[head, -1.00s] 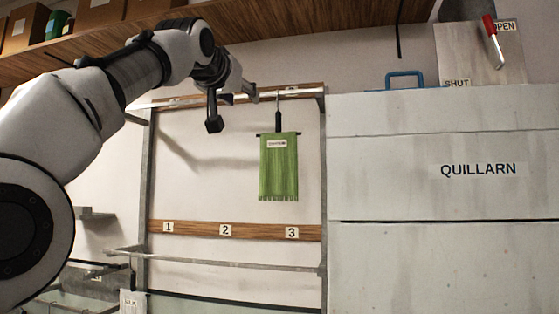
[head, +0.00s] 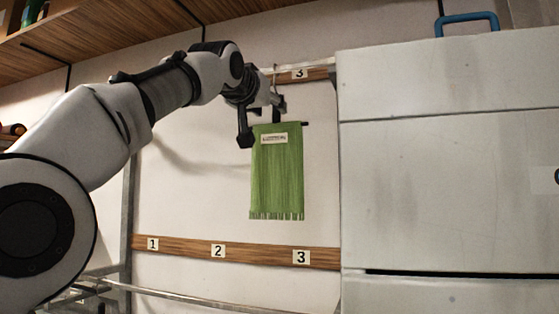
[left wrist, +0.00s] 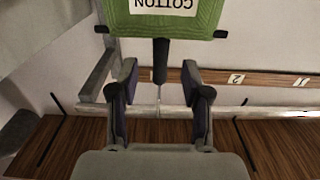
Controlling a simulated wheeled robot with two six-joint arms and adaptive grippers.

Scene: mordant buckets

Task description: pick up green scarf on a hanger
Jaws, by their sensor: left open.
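The green scarf (head: 277,175) hangs with a fringed lower edge and a white label near its top, from a dark hanger bar under the upper rail. In the left wrist view, which is upside down, the scarf (left wrist: 207,20) shows at the top edge with the label "COTTON". The hanger's black stem (left wrist: 160,62) and thin metal hook lie between the fingers of my left gripper (left wrist: 160,100), which is open with a gap on each side. In the head view my left gripper (head: 262,122) is at the scarf's top and hides part of the hanger. My right gripper is out of view.
A wooden strip (head: 180,247) with labels 1, 2 and 3 runs below the scarf. A large pale cabinet (head: 440,200) stands close on the right, with a blue handle (head: 467,22) above it. A wooden shelf (head: 120,25) is overhead.

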